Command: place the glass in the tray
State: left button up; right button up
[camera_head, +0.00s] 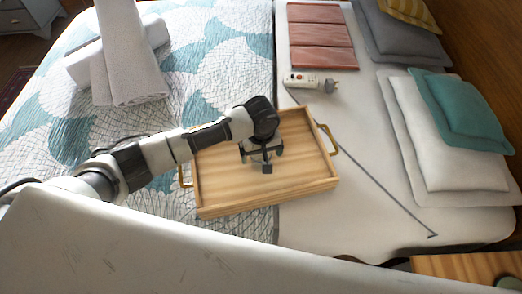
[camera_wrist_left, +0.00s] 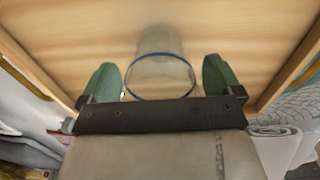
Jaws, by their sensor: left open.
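The wooden tray (camera_head: 215,192) with brass handles lies on the bed, and its wooden floor fills much of the left wrist view (camera_wrist_left: 80,35). The clear glass with a blue rim (camera_wrist_left: 161,62) shows in the left wrist view, its rim toward the camera and its body against the tray floor. In the head view it is mostly hidden by my gripper. My left gripper (camera_head: 262,154) is over the tray, pointing down. Its green fingers (camera_wrist_left: 161,82) are open, one on each side of the glass, with gaps visible. My right gripper is in neither view.
A white power strip (camera_head: 305,80) lies behind the tray, with a dark cable running along its right side. Reddish folded pieces (camera_head: 320,45) lie farther back. Pillows (camera_head: 435,135) are at right, and rolled towels (camera_head: 125,60) at back left.

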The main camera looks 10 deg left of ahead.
pick_arm(q)
jog(key=shift+r, duration=0.15)
notch_tip(320, 180, up, 12)
dwell(0.5)
